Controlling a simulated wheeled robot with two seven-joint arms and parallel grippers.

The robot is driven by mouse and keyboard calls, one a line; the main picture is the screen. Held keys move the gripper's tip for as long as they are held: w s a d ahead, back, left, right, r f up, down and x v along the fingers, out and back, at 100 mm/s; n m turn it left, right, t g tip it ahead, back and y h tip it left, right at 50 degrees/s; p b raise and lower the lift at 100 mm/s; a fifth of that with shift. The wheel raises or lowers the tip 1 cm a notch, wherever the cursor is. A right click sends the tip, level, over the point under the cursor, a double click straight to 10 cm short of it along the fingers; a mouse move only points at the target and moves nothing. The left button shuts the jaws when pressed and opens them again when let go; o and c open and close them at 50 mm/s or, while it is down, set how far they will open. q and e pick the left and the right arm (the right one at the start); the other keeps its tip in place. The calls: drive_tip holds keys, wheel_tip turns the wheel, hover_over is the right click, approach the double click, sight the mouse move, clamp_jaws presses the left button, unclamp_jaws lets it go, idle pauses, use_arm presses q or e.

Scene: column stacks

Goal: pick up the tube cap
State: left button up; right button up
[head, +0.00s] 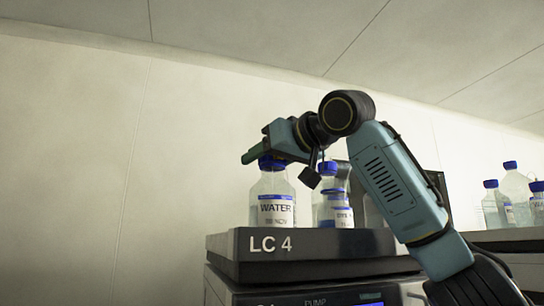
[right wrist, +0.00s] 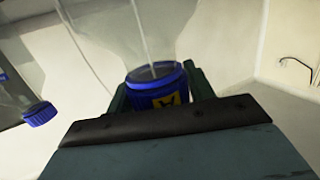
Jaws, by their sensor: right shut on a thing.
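The tube cap (right wrist: 155,74) is blue with a yellow mark on its side, and thin pale tubes run from its top in the right wrist view. My right gripper (right wrist: 160,88) is shut on it, one green finger on each side. In the head view my right gripper (head: 262,154) is over the clear WATER bottle (head: 272,207), and the blue cap (head: 272,163) shows just under it at the bottle's neck. I cannot tell whether the cap still touches the neck. My left gripper is not in view.
The bottle stands on a dark tray (head: 330,243) marked LC 4, on top of an instrument stack. Other blue-capped bottles (head: 334,205) stand close to its right. More bottles (head: 496,205) stand at the far right. The wall side at left is clear.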

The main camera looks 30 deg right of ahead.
drive_tip(key=shift+r, duration=0.1)
drive_tip(key=shift+r, duration=4.9)
